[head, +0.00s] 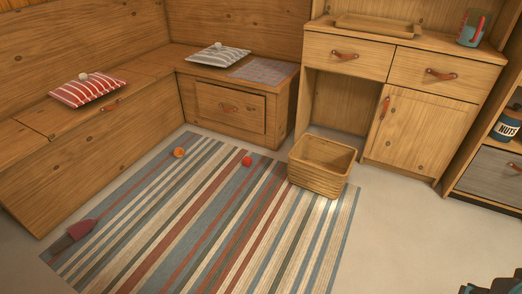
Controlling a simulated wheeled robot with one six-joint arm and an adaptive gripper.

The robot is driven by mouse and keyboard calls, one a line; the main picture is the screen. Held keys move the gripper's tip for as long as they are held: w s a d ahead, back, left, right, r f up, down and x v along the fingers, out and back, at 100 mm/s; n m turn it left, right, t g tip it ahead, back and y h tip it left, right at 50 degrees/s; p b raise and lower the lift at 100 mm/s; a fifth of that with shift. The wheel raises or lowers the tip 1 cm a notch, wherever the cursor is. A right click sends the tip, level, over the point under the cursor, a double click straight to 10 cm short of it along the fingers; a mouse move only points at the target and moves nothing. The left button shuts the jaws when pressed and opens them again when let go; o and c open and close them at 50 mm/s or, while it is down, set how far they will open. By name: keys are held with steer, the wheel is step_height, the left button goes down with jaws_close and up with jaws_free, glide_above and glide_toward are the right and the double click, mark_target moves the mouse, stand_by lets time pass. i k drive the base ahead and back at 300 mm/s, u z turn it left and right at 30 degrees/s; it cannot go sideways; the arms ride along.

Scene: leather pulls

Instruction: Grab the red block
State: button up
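A small red object (247,161) lies on the striped rug (150,225), left of the wicker basket and apart from it. It is the likeliest red block, but it is too small for me to tell whether it is a block or something round. A dark part at the bottom right corner looks like my gripper (490,284). It is cut off by the frame edge, far from the red object, and its fingers cannot be made out clearly.
An open wicker basket (322,166) stands on the rug's right edge. An orange round thing (179,152) and a dark red and grey item (72,236) lie on the rug. A wooden bench (90,150) and desk (420,128) border it. Bare floor is free at right.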

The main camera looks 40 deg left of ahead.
mark_target(247, 161)
steer(key=u, duration=0.3)
steer(key=i, duration=1.55)
steer(key=u, duration=1.55)
steer(key=i, duration=0.8)
steer(key=u, duration=1.15)
steer(key=i, duration=0.2)
steer(key=u, duration=0.15)
